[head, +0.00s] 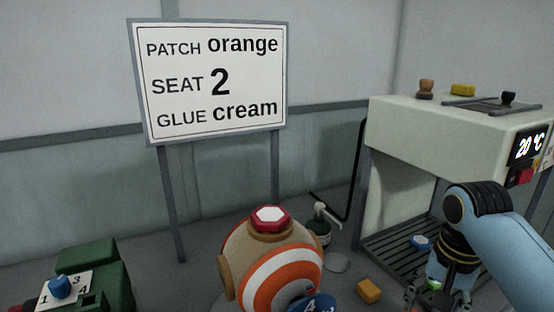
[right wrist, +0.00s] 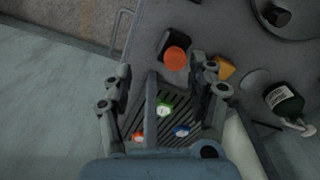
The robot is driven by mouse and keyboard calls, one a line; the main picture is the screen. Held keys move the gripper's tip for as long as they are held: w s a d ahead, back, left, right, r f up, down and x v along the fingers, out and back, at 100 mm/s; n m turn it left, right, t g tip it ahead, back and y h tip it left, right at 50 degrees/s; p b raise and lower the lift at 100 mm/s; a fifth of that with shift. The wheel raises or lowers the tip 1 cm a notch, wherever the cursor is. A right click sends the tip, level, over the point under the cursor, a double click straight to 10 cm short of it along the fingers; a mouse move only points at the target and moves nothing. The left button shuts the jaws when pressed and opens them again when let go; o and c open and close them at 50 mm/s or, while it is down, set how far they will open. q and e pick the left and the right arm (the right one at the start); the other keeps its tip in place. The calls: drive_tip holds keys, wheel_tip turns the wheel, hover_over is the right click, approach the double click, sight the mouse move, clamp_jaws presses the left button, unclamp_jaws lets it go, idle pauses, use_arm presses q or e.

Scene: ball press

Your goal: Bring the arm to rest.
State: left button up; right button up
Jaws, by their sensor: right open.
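My right gripper (head: 438,297) is at the lower right in the head view, in front of the press. In the right wrist view its two fingers stand apart, open (right wrist: 160,70), with nothing gripped between them. Below it on the dark slatted tray (right wrist: 150,112) lie a green-and-white piece (right wrist: 165,108), a blue-and-white piece (right wrist: 181,131) and an orange-and-white piece (right wrist: 138,137). The blue piece also shows in the head view (head: 421,242). The light blue right arm (head: 510,232) reaches in from the right. My left gripper is not in view.
The pale press (head: 440,125) stands right, reading 20 °C. A striped ball (head: 272,262) with a red-and-white cap is at the bottom middle. The sign (head: 210,80) reads orange, 2, cream.

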drive_tip(key=s+a+r+n+t, duration=0.1)
drive_tip(key=s+r+n+t, duration=0.3)
drive_tip(key=s, duration=0.7)
drive_tip(key=s+a+r+n+g, duration=0.15)
drive_tip(key=s+n, duration=0.35)
drive_tip(key=s, duration=0.5)
drive_tip(key=s+d+f+g+b, duration=0.2)
drive_tip(key=f+b, duration=0.6)
drive_tip(key=f, duration=2.8)
drive_tip(key=s+d+f+b, duration=0.1)
drive_tip(key=s+f+b, duration=0.5)
drive_tip(key=s+f, duration=1.2)
wheel_tip(320, 180, down, 3)
drive_tip(key=shift+s+d+r, duration=0.15)
drive_tip(key=shift+s+r, duration=0.05)
drive_tip(key=shift+s, duration=0.2)
drive_tip(key=shift+g, duration=0.25)
